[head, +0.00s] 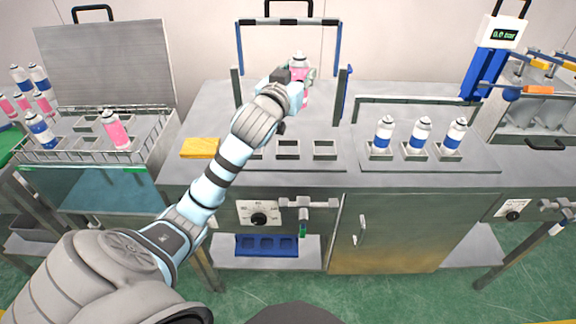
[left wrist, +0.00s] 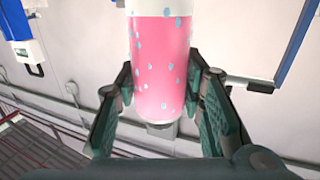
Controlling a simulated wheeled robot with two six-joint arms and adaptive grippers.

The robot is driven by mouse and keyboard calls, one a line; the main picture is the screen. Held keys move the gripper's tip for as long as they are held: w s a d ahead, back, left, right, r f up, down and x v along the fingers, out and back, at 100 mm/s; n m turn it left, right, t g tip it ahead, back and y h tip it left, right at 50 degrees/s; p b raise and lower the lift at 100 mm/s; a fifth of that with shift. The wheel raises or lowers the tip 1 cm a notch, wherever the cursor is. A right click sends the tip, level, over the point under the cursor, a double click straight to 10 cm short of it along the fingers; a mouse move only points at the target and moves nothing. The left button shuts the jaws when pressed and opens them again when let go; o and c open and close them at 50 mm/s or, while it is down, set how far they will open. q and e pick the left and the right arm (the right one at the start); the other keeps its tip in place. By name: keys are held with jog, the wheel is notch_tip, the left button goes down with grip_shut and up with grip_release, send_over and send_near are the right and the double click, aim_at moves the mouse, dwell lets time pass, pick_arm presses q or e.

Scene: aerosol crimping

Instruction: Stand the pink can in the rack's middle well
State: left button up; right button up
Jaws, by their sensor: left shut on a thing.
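My left gripper (head: 297,78) is shut on the pink can (head: 301,60) and holds it up at the back of the middle bench, near the blue-posted frame. In the left wrist view the can (left wrist: 163,65), pink with teal spots, sits between the two fingers (left wrist: 163,100). Its top is out of that view. Three square wells stand in a row on the middle bench, in front of the can; the middle well (head: 288,150) looks empty. My forearm partly hides the left well. My right gripper is not in view.
A yellow block (head: 200,148) lies left of the wells. Three blue-and-white cans (head: 418,138) stand in holders on the right. A wire basket (head: 85,145) at the left holds a pink can and a blue-and-white one. A blue rack (head: 266,246) sits on the lower shelf.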

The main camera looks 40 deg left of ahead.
pick_arm(q)
jog(key=a+f+y+b, duration=0.1)
jog(key=f+b, duration=0.1)
jog(key=f, duration=0.4)
jog(key=a+f+n+b, duration=0.1)
jog(key=f+b, duration=0.1)
jog(key=f, duration=0.4)
jog(key=a+f+g+y+b, duration=0.1)
jog(key=f+b, duration=0.1)
jog(key=f, duration=0.3)
jog(key=shift+w+a+f+n+y+b, duration=0.2)
jog(key=shift+a+f+n+y+b, duration=0.1)
jog(key=shift+f+n+b, duration=0.1)
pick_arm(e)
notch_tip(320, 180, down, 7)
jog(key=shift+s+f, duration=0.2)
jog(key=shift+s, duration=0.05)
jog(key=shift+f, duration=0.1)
pick_arm(q)
jog(key=o, duration=1.2)
